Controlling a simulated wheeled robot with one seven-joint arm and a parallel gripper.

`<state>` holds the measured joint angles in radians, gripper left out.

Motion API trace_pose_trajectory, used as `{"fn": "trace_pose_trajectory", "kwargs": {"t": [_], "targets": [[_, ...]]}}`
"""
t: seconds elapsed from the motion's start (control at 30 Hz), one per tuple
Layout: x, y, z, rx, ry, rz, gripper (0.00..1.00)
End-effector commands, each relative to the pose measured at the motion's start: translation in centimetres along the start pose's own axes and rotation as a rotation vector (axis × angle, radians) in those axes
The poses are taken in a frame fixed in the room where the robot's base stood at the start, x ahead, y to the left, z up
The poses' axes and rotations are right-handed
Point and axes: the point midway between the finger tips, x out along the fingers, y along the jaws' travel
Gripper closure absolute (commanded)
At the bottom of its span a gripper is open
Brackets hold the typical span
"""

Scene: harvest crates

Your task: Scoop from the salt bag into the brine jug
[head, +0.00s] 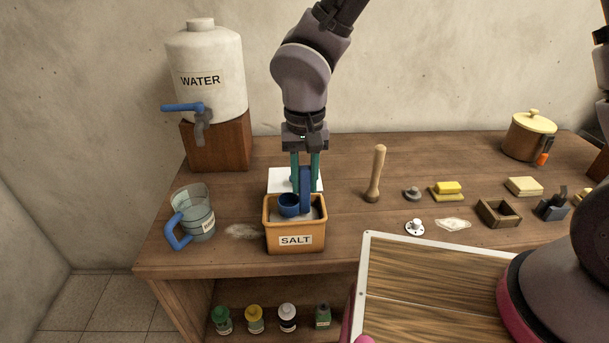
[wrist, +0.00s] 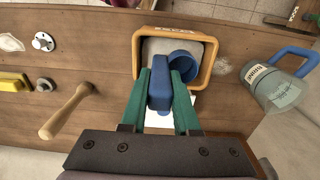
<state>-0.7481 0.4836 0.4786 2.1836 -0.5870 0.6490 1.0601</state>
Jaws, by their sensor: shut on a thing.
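The salt bag shows as an orange open-topped box labelled SALT (head: 295,240), standing near the table's front edge with pale salt inside. It also shows in the wrist view (wrist: 137,52). A blue scoop (head: 289,205) has its cup in the box, at the salt; whether the cup holds salt I cannot tell. My gripper (head: 305,180) is above the box, its green fingers shut on the scoop's upright blue handle (wrist: 159,92). The brine jug (head: 197,217) is clear, with a blue handle and a label, left of the box. It stands upright and holds some liquid.
A white water tank (head: 205,75) with a blue tap stands on a wooden block (head: 218,147) behind the jug. A pale patch (head: 243,231) lies between jug and box. A wooden pestle (head: 375,175) stands right of the box. Small items and a pot (head: 528,137) are farther right.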

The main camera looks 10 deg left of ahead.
Motion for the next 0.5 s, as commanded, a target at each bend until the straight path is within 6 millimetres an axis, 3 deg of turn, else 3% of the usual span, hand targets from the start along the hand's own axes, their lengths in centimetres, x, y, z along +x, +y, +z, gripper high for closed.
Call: {"fn": "trace_pose_trajectory", "kwargs": {"t": [0.5], "targets": [[2.1, 0.0, 0.1, -0.001, -0.001, 0.0, 1.0]]}}
